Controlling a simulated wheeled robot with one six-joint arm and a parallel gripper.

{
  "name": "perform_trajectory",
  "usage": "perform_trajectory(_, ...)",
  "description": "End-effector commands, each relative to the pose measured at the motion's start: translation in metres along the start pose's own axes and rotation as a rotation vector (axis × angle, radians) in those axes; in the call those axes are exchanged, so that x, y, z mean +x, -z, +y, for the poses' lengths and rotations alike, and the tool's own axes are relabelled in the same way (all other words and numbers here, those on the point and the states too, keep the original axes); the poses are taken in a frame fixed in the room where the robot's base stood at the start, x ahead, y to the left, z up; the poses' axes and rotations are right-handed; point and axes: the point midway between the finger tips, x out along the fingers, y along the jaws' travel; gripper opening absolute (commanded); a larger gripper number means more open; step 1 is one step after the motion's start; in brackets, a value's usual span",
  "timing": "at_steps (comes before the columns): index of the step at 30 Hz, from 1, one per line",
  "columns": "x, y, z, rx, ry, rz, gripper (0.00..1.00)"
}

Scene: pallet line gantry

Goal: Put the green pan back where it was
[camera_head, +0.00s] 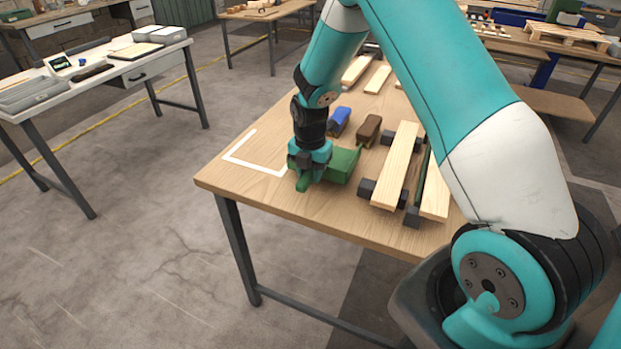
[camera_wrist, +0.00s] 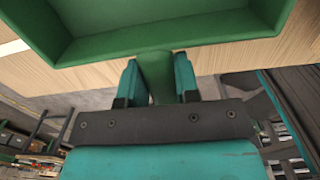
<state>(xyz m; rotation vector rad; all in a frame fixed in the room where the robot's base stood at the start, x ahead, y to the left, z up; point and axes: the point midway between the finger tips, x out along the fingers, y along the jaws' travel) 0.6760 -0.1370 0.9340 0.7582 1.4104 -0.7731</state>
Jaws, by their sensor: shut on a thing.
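The green pan (camera_head: 343,165) is a shallow square tray with a handle, near the front left part of the wooden table (camera_head: 240,182). My gripper (camera_head: 308,170) is shut on the pan's handle. In the wrist view my gripper's two teal fingers (camera_wrist: 157,80) stand on either side of the green handle, and the green pan (camera_wrist: 160,38) fills the top. My gripper hides part of the pan in the head view. I cannot tell whether the pan touches the table.
A white corner marking (camera_head: 238,158) lies on the table left of the pan. A blue block (camera_head: 339,119) and a brown block (camera_head: 369,128) lie behind it. Wooden planks on dark blocks (camera_head: 397,165) stand to the right. A white workbench (camera_head: 100,70) stands apart at left.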

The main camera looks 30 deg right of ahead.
Motion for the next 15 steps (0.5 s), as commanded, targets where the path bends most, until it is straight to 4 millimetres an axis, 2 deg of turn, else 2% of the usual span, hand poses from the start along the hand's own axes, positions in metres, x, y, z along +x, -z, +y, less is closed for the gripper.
perform_trajectory(3,0.019,0.001,-0.001,0.0,0.004,0.003,0.02)
perform_trajectory(6,0.027,0.001,0.0,0.0,0.001,0.001,0.02)
perform_trajectory(15,0.03,0.001,0.0,0.0,0.0,0.0,0.02)
